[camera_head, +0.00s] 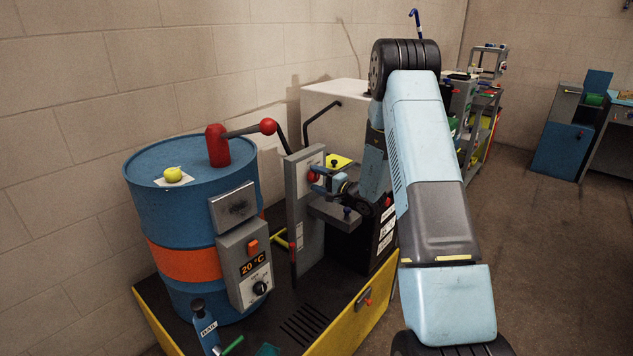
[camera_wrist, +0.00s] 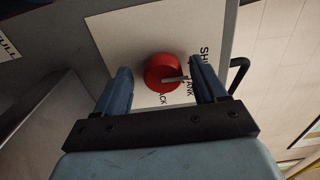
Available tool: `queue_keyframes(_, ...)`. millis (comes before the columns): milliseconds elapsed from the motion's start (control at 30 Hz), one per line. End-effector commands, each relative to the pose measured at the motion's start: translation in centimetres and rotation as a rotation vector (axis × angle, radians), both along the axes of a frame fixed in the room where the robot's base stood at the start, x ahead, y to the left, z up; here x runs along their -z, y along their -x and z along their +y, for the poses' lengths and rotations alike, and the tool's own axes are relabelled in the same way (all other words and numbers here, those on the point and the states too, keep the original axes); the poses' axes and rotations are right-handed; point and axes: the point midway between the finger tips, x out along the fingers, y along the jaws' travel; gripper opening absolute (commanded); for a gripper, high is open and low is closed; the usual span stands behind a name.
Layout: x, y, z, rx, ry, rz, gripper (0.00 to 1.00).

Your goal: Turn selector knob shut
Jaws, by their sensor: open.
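The selector knob (camera_wrist: 160,72) is a round red knob with a pale pointer bar, on a white label plate (camera_wrist: 120,38) in the wrist view. Its pointer points right, toward the lettering that reads "TANK". Lettering starting "SH" shows above that, partly hidden by my finger. In the head view the red knob (camera_head: 313,173) sits on the upright grey panel (camera_head: 301,225). My gripper (camera_wrist: 163,88) is open, one blue finger on each side of the knob, with a visible gap on the left. Whether the right finger touches the pointer I cannot tell. My gripper (camera_head: 318,182) is at the knob in the head view.
A blue drum (camera_head: 190,210) with an orange band stands left of the panel, with a red-ended lever (camera_head: 250,130) on top. A grey control box (camera_head: 245,264) reads 20 °C. A grey ledge (camera_head: 335,212) juts out below my gripper.

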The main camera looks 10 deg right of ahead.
Motion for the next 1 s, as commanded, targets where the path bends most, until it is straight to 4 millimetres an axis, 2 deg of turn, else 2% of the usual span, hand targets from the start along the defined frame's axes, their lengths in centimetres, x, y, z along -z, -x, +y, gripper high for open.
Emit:
queue_keyframes(167, 0.0, 1.9, -1.5, 0.004, -0.002, 0.001, 0.71)
queue_keyframes(600, 0.1, 8.7, -6.3, 0.002, 0.0, 0.003, 0.71)
queue_keyframes(800, 0.1, 10.4, -7.6, 0.001, 0.0, 0.002, 0.71)
queue_keyframes(1000, 0.1, 10.9, -7.9, 0.0, 0.0, 0.002, 0.71)
